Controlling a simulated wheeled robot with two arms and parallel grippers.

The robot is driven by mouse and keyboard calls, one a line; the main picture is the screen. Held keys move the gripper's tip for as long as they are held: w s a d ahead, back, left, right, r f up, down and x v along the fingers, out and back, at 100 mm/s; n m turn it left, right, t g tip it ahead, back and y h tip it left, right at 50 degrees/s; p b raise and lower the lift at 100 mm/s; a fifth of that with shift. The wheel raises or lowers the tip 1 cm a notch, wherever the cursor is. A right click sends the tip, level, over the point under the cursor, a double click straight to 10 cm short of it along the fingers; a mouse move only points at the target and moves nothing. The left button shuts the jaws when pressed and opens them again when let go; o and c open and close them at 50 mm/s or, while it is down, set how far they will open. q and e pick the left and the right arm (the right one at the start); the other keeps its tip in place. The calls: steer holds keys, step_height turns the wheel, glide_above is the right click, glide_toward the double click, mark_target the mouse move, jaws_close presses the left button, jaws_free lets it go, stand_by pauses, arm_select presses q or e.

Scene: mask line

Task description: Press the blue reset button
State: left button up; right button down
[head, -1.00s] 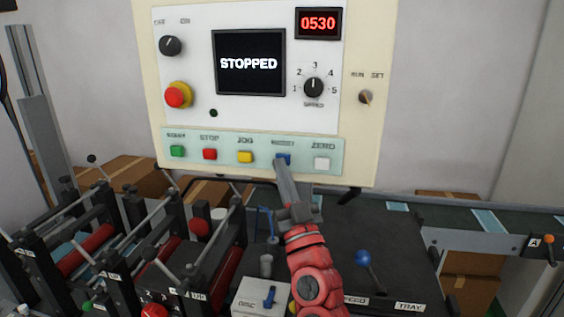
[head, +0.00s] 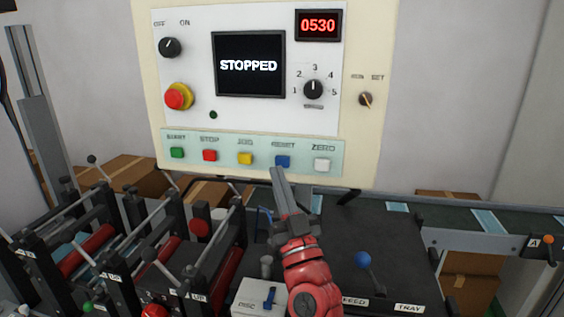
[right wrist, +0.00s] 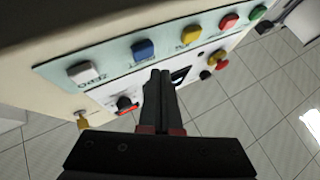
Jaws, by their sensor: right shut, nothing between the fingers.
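The blue reset button (head: 283,161) sits in the lower row of the control panel, between the yellow JOG button (head: 245,158) and the white ZERO button (head: 322,164). It also shows in the right wrist view (right wrist: 143,50). My right gripper (head: 277,172) is shut and empty. Its fingertips are just below the blue button in the head view, and a gap shows between them and the button in the right wrist view (right wrist: 160,74). The panel screen (head: 249,64) reads STOPPED. My left gripper is not in view.
The green START (head: 177,152) and red STOP (head: 209,155) buttons are farther left in the row. A red emergency knob (head: 178,96) is above them. Machine rollers and levers crowd the lower left. A blue-knobbed lever (head: 363,260) stands right of my right arm.

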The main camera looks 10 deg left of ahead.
steer(key=s, duration=0.4)
steer(key=shift+p, duration=0.4)
stand_by(0.4)
